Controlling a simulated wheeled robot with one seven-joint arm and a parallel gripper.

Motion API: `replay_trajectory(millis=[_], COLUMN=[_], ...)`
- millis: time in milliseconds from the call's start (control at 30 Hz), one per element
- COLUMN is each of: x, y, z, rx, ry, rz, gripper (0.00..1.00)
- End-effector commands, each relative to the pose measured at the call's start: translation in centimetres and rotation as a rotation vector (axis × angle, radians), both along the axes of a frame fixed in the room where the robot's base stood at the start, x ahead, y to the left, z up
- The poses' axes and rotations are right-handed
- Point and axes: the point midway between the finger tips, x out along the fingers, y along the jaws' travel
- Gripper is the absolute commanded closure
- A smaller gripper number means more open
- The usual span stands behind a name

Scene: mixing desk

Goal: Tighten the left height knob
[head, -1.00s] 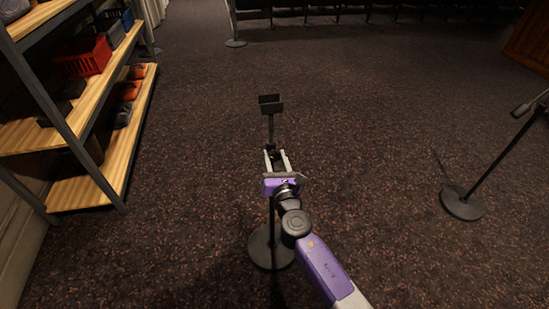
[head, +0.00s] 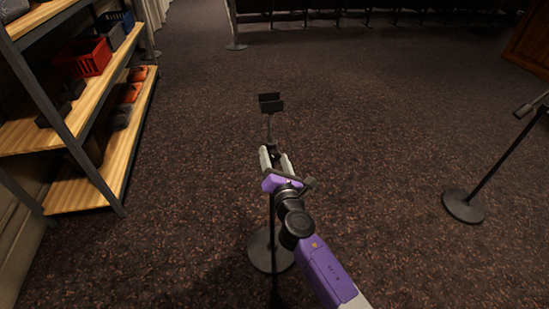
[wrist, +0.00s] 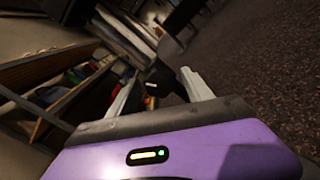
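A thin black stand with a round dark base (head: 262,252) rises from the carpet in front of me in the head view. A dark flat holder (head: 271,103) sits at its top. My gripper (head: 275,153) is at the upper part of the stand, below the holder, with its pale fingers spaced apart and rolled to one side. In the wrist view my gripper (wrist: 160,76) has a dark, blurred piece (wrist: 158,82) between its fingers. It may be the height knob. Whether the fingers press on it is not clear. My purple gripper body hides the knob area in the head view.
A wooden shelf rack (head: 95,165) with a red crate (head: 83,57) and other items stands at the left. A second stand (head: 463,206) is at the right. Dark chairs (head: 370,12) line the back. The carpet between is clear.

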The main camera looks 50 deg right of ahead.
Motion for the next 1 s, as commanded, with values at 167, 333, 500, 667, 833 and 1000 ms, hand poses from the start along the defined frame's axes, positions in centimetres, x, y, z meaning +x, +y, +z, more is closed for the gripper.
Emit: replay_trajectory(millis=[167, 333, 500, 667, 833, 1000], x=[-0.1, -1.6, -4.0, -5.7, -6.4, -6.5], y=[0.1, 1.1, 2.8, 3.9, 4.4, 4.4], z=[0.0, -0.1, -0.2, -0.1, 0.0, 0.0], rx=[-0.001, -0.001, 0.000, 0.000, 0.000, 0.000], ry=[0.001, 0.002, 0.003, 0.001, 0.000, 0.000], rz=[0.000, 0.001, 0.002, 0.002, 0.001, 0.000], gripper=[0.41, 0.41, 0.41, 0.41, 0.41, 0.41])
